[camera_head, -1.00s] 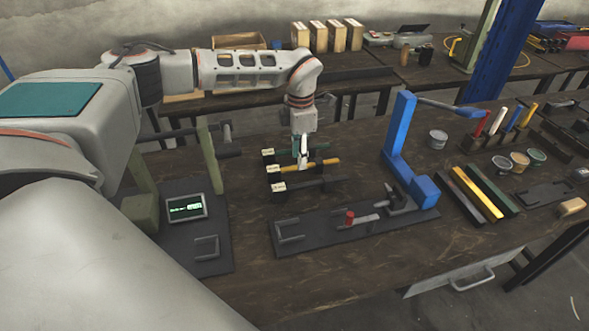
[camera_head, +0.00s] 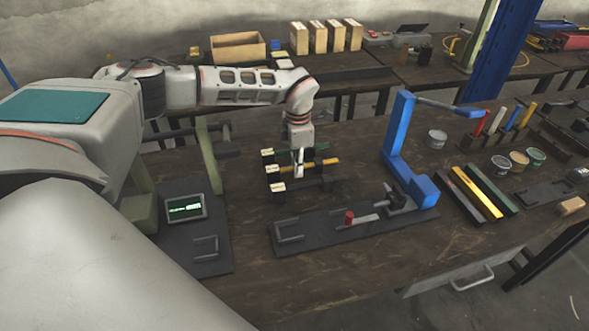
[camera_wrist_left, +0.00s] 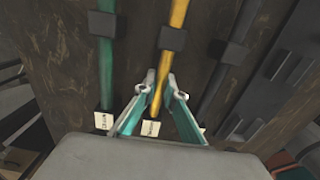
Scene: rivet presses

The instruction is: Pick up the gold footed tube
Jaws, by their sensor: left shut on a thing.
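The gold footed tube (camera_head: 330,162) lies across dark supports on the table, between a teal tube (camera_head: 318,147) behind and a dark tube (camera_head: 312,181) in front. My left gripper (camera_head: 299,172) points down at it from above and is shut on it near its labelled left end. In the left wrist view the gold tube (camera_wrist_left: 178,14) runs between the fingertips (camera_wrist_left: 163,84), with a dark block around or under it further along. I cannot tell whether it is clear of its supports. My right gripper is not in view.
A blue press frame (camera_head: 399,140) stands right of the tubes. A dark fixture plate (camera_head: 325,234) lies in front, and a plate with a small lit screen (camera_head: 187,208) is at the left. Bars, cups and coloured rods fill the right side.

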